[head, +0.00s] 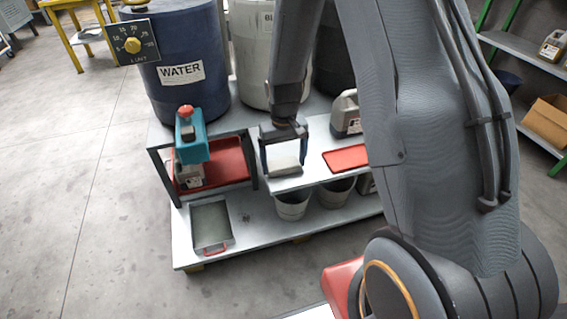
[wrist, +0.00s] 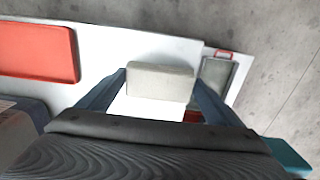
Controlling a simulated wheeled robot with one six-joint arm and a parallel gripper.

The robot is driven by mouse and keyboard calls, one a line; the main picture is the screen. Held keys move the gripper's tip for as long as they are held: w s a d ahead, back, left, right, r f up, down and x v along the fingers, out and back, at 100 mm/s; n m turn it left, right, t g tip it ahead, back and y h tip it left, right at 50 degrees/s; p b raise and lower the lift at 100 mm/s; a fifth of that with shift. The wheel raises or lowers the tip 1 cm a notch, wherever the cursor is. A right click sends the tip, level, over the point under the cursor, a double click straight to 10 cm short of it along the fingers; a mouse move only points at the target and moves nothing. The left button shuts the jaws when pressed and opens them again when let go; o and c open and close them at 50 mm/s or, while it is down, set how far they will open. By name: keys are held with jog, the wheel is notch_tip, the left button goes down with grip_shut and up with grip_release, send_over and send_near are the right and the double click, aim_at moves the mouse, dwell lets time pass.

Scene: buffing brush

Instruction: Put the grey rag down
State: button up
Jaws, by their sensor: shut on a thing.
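The grey rag (head: 285,157) is a pale, block-like piece held between the two fingers of my gripper (head: 284,168). In the wrist view the rag (wrist: 160,82) spans the gap between the fingertips (wrist: 160,88). The gripper is shut on it, pointing down over the white middle shelf (head: 312,170). I cannot tell whether the rag touches the shelf or hangs just above it.
A red tray (head: 346,158) lies to the right on the shelf, with a grey jug (head: 346,112) behind. A teal dispenser (head: 190,140) stands to the left. Below are a metal tray (head: 211,224) and buckets (head: 292,205). Large drums (head: 182,70) stand behind.

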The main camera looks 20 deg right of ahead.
aim_at(283, 164)
jog(key=shift+f, duration=0.25)
jog(key=o, duration=1.1)
notch_tip(283, 164, up, 12)
jog(key=p, duration=0.2)
jog(key=s+a+r, duration=0.2)
jog(key=s+r, duration=0.2)
jog(key=s, duration=0.4)
jog(key=s+a+r+n, duration=0.1)
jog(key=s+a+r, duration=0.2)
jog(key=s+r, duration=0.2)
jog(key=s+a+r+n, duration=0.1)
jog(key=s+a+r, duration=0.2)
jog(key=s, duration=0.8)
notch_tip(283, 164, up, 2)
jog(key=shift+s+a+r+y, duration=0.1)
jog(key=shift+s+a+y, duration=0.15)
jog(key=shift+s+y, duration=0.1)
